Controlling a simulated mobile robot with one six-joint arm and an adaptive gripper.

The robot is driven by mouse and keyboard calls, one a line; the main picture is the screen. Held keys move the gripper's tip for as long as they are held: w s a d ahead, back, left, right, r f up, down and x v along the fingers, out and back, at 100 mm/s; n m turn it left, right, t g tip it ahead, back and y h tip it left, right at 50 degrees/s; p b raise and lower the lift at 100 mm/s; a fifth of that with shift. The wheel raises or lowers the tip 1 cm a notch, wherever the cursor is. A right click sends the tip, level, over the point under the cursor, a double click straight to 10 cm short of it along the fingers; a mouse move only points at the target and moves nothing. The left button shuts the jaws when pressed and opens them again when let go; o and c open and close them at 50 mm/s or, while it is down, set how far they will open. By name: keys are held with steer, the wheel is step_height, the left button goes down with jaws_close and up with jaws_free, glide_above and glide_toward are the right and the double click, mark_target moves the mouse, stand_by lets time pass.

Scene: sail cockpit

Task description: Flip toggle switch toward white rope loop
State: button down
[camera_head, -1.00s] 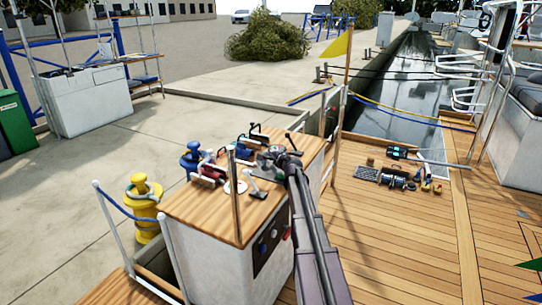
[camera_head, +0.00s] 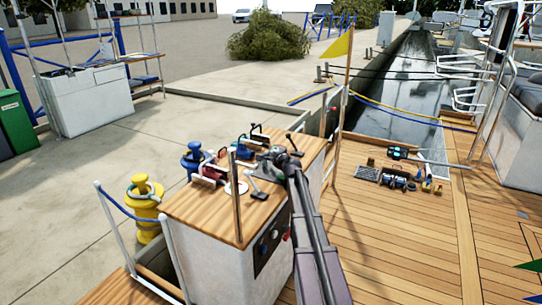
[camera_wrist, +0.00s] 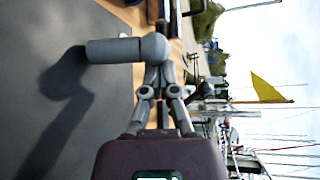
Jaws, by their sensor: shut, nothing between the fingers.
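In the wrist view a thick grey lever with a rounded end (camera_wrist: 115,50) stands out from a dark grey surface (camera_wrist: 40,50); I take it for the toggle switch. My gripper (camera_wrist: 156,68) is shut and empty, its fingertips at the lever's rounded end; I cannot tell whether they touch. In the head view my gripper (camera_head: 268,160) is low over the wooden top of a white console, too small to separate clearly from the switch. A white ring (camera_head: 237,187), probably the rope loop, lies to its left on the wood.
The wooden console top (camera_head: 205,218) also holds red and dark fittings (camera_head: 214,170) and a grey T-shaped piece (camera_head: 258,190). A thin metal post (camera_head: 235,200) rises in front. A yellow bollard (camera_head: 145,205) stands left; loose tools (camera_head: 400,180) lie on the deck, right.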

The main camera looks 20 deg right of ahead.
steer(key=shift+s+a+r, duration=0.2)
steer(key=shift+s+a, duration=0.2)
steer(key=shift+a, duration=0.1)
steer(key=shift+s+a+r, duration=0.15)
steer(key=shift+s+a, duration=0.2)
steer(key=shift+a, duration=0.1)
steer(key=shift+s+a+f, duration=0.15)
steer(key=shift+s+a, duration=0.45)
steer(key=shift+a, duration=0.35)
steer(key=shift+s+f, duration=0.1)
